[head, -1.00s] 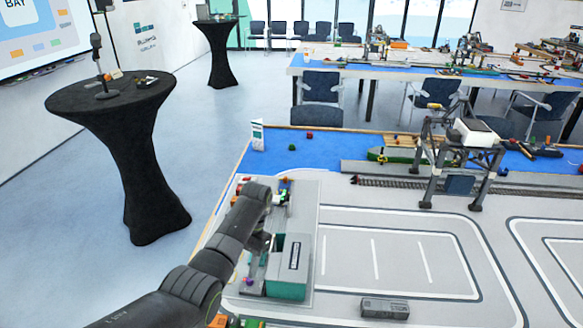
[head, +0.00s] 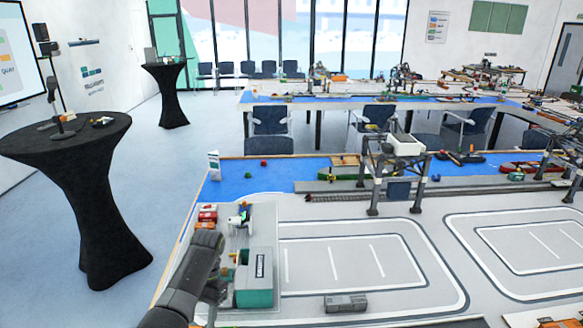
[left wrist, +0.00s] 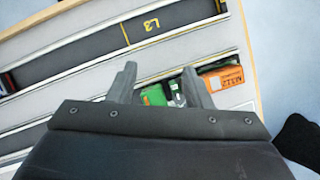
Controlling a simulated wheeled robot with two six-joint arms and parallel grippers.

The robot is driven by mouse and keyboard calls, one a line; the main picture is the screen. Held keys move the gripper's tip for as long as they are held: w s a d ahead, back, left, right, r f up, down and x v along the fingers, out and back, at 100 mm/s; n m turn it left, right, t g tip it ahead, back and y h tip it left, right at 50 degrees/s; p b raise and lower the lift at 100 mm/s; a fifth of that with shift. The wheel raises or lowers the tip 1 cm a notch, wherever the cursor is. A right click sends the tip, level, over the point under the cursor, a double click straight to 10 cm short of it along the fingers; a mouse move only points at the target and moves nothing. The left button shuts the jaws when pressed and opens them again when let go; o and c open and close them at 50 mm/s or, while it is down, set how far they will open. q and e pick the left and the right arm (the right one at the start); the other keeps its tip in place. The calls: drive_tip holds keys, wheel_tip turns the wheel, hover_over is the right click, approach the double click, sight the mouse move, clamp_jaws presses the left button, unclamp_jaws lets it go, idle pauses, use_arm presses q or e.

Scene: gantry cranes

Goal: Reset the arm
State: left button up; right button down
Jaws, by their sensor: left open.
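My left arm comes in from the lower left of the head view, and its gripper (head: 214,290) hangs at the left edge of the model table, left of a teal and grey box. In the left wrist view the two fingers of my left gripper (left wrist: 160,85) stand apart with nothing held between them. Beyond and beside the fingers lie a green block (left wrist: 154,95) and an orange block with lettering (left wrist: 222,79), in a long slot. My right gripper is in neither view.
The teal and grey box (head: 255,277) stands close to my left arm. A grey block (head: 346,303) lies on the open table surface (head: 400,285). A gantry crane (head: 394,165) spans the track behind. A black-draped table (head: 92,210) stands on the left.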

use_arm(q)
drive_tip(key=s+a+f+n+t, duration=0.1)
drive_tip(key=s+a+f+t, duration=0.15)
drive_tip(key=s+f, duration=0.45)
drive_tip(key=s+a+f+n+t, duration=0.2)
drive_tip(key=s+a+f, duration=0.1)
drive_tip(key=s, duration=0.7)
drive_tip(key=s+a+r+n+t, duration=0.1)
drive_tip(key=s+r+t, duration=0.1)
drive_tip(key=s+r, duration=0.5)
drive_tip(key=s+a+r+n+t, duration=0.1)
drive_tip(key=s+a+r, duration=0.1)
drive_tip(key=s, duration=0.9)
wheel_tip(320, 180, down, 34)
drive_tip(key=a+b, duration=0.1)
drive_tip(key=b, duration=0.7)
drive_tip(key=s+f+g+b, duration=0.1)
drive_tip(key=s+f+b, duration=0.2)
drive_tip(key=s+f, duration=0.4)
drive_tip(key=s+d+f+g+b, duration=0.1)
drive_tip(key=s+f+b, duration=0.2)
drive_tip(key=s+f, duration=0.5)
wheel_tip(320, 180, down, 6)
drive_tip(key=shift+d+r+h, duration=0.1)
drive_tip(key=shift+d+h, duration=0.05)
drive_tip(key=shift+h, duration=0.15)
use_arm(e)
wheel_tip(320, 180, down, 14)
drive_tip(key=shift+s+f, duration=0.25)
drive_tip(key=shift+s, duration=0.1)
